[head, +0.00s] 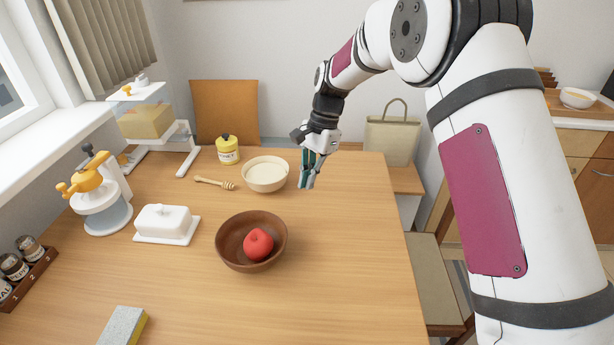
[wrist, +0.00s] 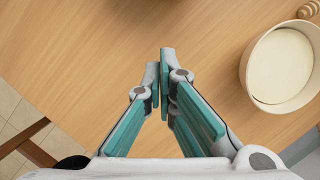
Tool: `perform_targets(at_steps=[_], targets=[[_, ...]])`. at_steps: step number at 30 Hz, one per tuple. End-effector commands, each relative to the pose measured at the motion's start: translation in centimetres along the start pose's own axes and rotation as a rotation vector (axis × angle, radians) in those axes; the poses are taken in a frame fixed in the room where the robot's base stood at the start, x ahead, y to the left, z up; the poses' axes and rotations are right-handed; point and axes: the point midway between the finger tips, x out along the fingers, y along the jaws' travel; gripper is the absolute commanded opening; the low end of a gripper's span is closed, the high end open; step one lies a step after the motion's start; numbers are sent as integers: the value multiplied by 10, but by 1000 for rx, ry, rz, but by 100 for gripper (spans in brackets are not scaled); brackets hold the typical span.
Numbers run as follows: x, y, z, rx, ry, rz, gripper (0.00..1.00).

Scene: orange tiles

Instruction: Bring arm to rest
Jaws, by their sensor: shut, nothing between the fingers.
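My arm (head: 480,200) reaches in from the right of the head view and over the far right part of the wooden table (head: 350,260). My gripper (head: 307,184) points down above the table, to the right of a cream bowl (head: 266,175). Its teal fingers are shut and empty. In the wrist view the fingertips (wrist: 167,52) meet above bare wood, and the cream bowl (wrist: 280,68) is at the right. The height of the fingertips above the table is hard to tell.
A brown bowl (head: 229,240) holds a red apple (head: 258,245). A butter dish (head: 166,224), honey dipper (head: 214,183), yellow jar (head: 228,149), orange-handled device (head: 100,205) and sponge (head: 122,327) stand to the left. The table's right side is clear. A bench (head: 437,280) stands beyond its edge.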

Motion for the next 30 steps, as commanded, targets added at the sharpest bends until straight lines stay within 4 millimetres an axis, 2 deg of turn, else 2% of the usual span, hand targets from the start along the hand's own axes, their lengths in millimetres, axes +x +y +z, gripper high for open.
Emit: perform_targets(at_steps=[5,8,11,15,21,24,30], targets=[[-9,3,1,-7,6,-4,0],[-32,15,6,-37,26,-18,0],[-67,38,15,-92,62,-36,0],[-120,81,33,-185,125,-62,0],[-177,150,62,-317,219,-85,0],[-198,185,78,-380,266,-91,0],[-227,258,111,-503,365,-92,0]])
